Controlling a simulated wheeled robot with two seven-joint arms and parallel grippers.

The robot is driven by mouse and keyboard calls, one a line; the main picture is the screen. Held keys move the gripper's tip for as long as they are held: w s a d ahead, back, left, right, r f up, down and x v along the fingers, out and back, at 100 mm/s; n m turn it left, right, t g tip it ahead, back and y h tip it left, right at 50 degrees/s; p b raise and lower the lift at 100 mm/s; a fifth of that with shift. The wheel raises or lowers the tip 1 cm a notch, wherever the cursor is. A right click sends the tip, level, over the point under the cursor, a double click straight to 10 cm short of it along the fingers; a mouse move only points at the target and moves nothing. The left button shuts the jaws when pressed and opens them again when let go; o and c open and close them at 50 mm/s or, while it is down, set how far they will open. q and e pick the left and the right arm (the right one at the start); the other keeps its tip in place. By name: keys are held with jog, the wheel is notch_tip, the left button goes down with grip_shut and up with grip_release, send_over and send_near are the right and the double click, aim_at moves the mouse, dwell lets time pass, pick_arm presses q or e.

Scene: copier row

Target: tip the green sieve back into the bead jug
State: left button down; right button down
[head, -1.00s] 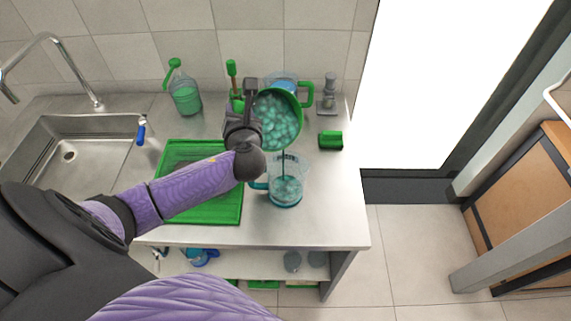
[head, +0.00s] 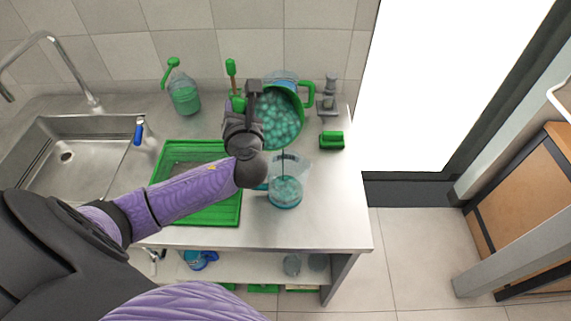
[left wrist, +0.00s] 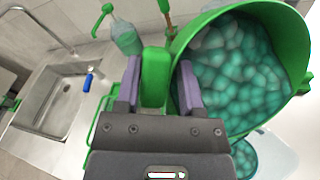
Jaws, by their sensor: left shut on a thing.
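The green sieve (head: 281,117) is full of teal beads and is held tilted above the counter, its open side facing the head camera. My left gripper (head: 246,97) is shut on the sieve's green handle; the left wrist view shows the handle (left wrist: 155,78) between the two fingers. The clear bead jug (head: 286,185) stands upright on the counter below the sieve, with teal beads in its lower part. A thin dark streak shows between the sieve's lower rim and the jug. In the left wrist view the jug (left wrist: 246,157) is partly hidden behind the sieve. My right gripper is out of view.
A green tray (head: 200,215) lies left of the jug, partly under my left arm. A green pump bottle (head: 185,95), a green block-like item (head: 331,140) and a grey dispenser (head: 329,95) stand farther back. The sink (head: 70,155) is at left. Counter right of the jug is clear.

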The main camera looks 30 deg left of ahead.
pick_arm(q)
jog(key=shift+s+d+r+t+y+b, duration=0.3)
jog(key=shift+d+t+y+b, duration=0.25)
jog(key=shift+b, duration=1)
jog(key=shift+s+d+r+m+t+y, duration=0.15)
jog(key=shift+s+d+m+t+y, duration=0.15)
jog(key=shift+d, duration=0.3)
jog(key=shift+s+d+r+m+t+y, duration=0.1)
jog(key=shift+s+d+t+y, duration=0.05)
jog(key=shift+s+d, duration=0.35)
jog(key=shift+s+d+r+m+t+y+b, duration=0.1)
jog(key=shift+s+d+m+t+y+b, duration=0.2)
jog(key=shift+d+t, duration=0.2)
jog(key=shift+s+d+f+m+t+y+b, duration=0.1)
jog(key=shift+s+d+t+y+b, duration=0.1)
jog(key=shift+d+t+y+b, duration=0.25)
jog(key=shift+s+d+r+m+t+y+b, duration=0.15)
jog(key=shift+s+d+m+t+b, duration=0.1)
jog(key=shift+d+t, duration=0.3)
dwell(1.4)
